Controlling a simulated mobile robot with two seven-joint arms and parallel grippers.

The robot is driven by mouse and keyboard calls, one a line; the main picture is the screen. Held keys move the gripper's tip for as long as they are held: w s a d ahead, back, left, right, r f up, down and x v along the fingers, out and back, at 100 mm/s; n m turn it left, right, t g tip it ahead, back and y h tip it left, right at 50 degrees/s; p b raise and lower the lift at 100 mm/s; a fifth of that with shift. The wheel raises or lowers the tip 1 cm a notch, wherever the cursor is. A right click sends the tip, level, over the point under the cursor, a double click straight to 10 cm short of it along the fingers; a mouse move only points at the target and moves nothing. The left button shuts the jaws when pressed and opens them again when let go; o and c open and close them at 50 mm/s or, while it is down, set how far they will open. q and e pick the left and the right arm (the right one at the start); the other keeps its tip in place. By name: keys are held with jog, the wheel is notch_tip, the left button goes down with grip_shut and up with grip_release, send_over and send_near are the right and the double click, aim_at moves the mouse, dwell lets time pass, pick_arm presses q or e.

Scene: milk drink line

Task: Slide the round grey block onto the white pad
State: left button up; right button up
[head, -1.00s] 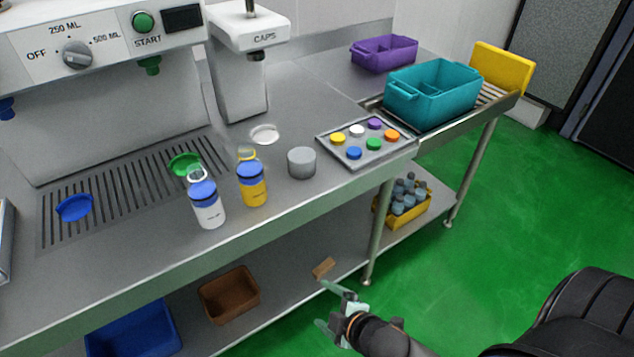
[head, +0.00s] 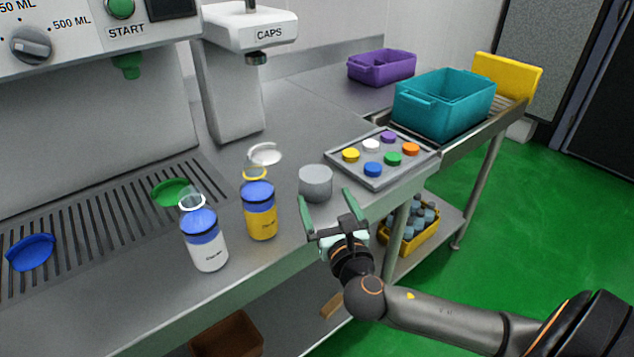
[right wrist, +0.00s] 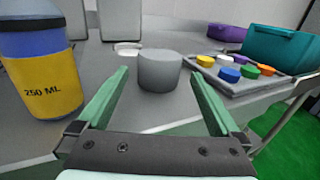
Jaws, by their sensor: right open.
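The round grey block (head: 315,182) stands on the steel counter, between the yellow bottle and the tray of caps. It also shows in the right wrist view (right wrist: 160,71), ahead of and between my fingers. The white pad (head: 265,154) is a flat disc on the counter under the caps machine, behind and left of the block; it shows in the right wrist view (right wrist: 128,48). My right gripper (head: 328,200) is open and empty at the counter's front edge, just short of the block. My left gripper is not in view.
A yellow bottle (head: 259,212) and a white bottle (head: 204,240) stand left of the block. A tray (head: 376,181) of coloured caps lies to its right. The caps machine (head: 228,90) rises behind the pad. A teal crate (head: 425,112) stands at the back right.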

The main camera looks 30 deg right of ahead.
aim_at(311, 169)
jog(key=b+x, duration=0.1)
jog(key=x, duration=0.8)
jog(key=shift+w, duration=0.1)
jog(key=shift+x, duration=0.8)
jog(key=c, duration=1.3)
jog(key=shift+w, duration=0.35)
jog(key=shift+w+a+r, duration=0.1)
jog(key=shift+w+a, duration=0.05)
jog(key=shift+w, duration=1.15)
jog(key=shift+w+a, duration=0.15)
jog(key=shift+w, duration=1.2)
